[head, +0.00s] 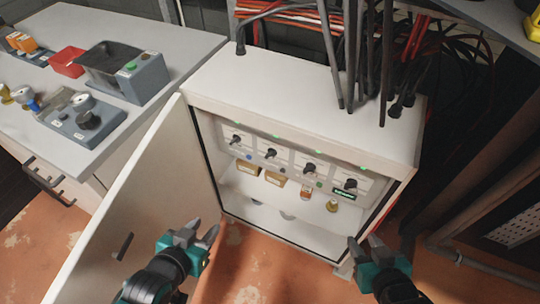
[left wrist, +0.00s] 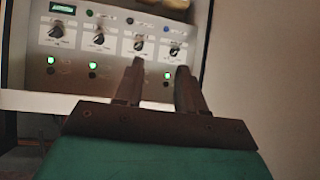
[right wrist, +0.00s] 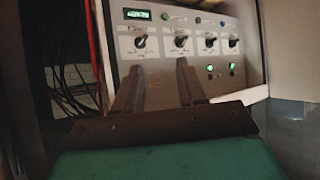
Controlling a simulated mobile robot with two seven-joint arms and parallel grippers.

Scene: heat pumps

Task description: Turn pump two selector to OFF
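The open white control cabinet (head: 300,95) has a row of several black selector knobs on its panel. The second knob from the left (head: 270,153) is probably the pump two selector; its label is too small to read. I take it to be the third knob in the left wrist view (left wrist: 139,45) and right wrist view (right wrist: 210,43), where the panel looks upside down. Its exact setting is unclear. My left gripper (head: 201,233) is open and empty, below and left of the panel. My right gripper (head: 364,242) is open and empty, below the panel's right end. Neither touches a knob.
The cabinet door (head: 135,205) stands open at left, close to my left gripper. Yellow, orange and brass items sit on the shelf (head: 240,180) under the knobs. A bench (head: 180,45) with devices is at left. Cables hang behind and right of the cabinet.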

